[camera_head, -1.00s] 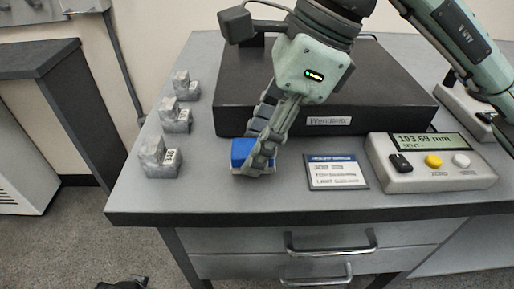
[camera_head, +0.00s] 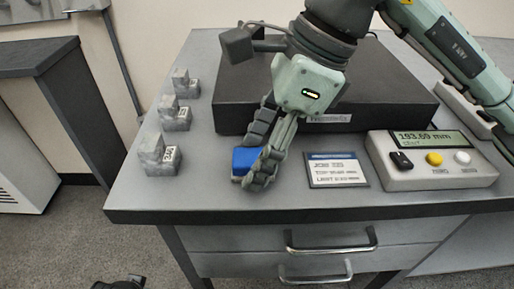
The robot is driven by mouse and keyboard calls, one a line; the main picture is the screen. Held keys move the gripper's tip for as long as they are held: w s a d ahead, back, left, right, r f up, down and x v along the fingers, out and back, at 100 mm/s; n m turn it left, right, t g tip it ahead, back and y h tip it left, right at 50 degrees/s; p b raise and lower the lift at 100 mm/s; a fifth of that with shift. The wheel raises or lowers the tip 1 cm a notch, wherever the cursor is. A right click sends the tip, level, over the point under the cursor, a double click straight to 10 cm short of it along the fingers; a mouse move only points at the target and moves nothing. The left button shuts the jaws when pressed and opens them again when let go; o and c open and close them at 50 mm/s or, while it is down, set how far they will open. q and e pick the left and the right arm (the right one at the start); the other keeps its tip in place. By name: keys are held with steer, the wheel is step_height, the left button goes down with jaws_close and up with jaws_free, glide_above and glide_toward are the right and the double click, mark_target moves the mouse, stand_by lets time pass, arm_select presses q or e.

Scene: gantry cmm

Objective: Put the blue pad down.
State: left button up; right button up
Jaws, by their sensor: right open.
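The blue pad (camera_head: 242,158) is a small blue block with a pale lower part, at the front of the grey desk, just before the black plate. Its right side is partly hidden by my right gripper. My right gripper (camera_head: 257,165) reaches down from above with its dark fingers spread open around the pad's near and right sides. The pad appears to rest on the desk top; whether a finger still touches it I cannot tell.
Several grey metal blocks (camera_head: 160,155) stand along the desk's left side. A label card (camera_head: 337,170) and a readout box (camera_head: 432,176) with buttons lie to the right. The black plate (camera_head: 380,85) fills the back. The desk (camera_head: 210,198) is clear between blocks and pad.

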steer(key=shift+r+p, duration=0.25)
steer(key=shift+p, duration=0.05)
steer(key=v, duration=1.2)
steer(key=shift+f, duration=0.1)
